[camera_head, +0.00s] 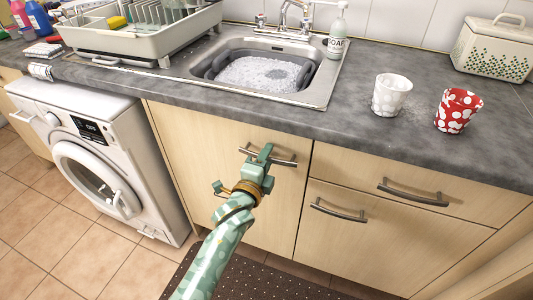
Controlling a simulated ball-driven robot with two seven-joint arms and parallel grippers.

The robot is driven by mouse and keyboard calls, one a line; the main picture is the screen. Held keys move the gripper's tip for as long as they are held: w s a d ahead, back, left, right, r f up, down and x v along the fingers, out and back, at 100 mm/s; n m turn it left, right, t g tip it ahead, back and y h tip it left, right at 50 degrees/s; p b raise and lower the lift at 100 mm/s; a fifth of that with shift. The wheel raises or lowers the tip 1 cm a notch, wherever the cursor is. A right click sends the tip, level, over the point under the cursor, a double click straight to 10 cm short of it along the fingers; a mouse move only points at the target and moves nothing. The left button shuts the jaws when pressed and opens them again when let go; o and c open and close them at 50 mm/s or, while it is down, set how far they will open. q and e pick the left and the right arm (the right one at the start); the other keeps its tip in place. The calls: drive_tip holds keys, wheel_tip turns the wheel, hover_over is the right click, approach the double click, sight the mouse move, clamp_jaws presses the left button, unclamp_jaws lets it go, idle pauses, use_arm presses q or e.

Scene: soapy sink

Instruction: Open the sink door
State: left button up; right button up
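The sink door (230,205) is a pale wood cabinet front below the sink, and it looks shut and flush with the drawers beside it. Its handle (286,161) is a grey metal bar near the top of the door. My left gripper (264,152) is at this handle, and its green fingers overlap the middle of the bar in the picture. The fingers and wrist hide part of the bar, so I cannot tell whether they grip it or only stand in front of it. My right gripper is not in view.
A white washing machine (95,160) stands left of the door. Above are the grey worktop (330,125), the sink (323,88) with a foamy tub, and two cups. A dark dotted mat (270,280) lies on the floor.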

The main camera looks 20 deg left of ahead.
use_arm(q)
drive_tip(key=shift+s, duration=0.1)
clamp_jaws()
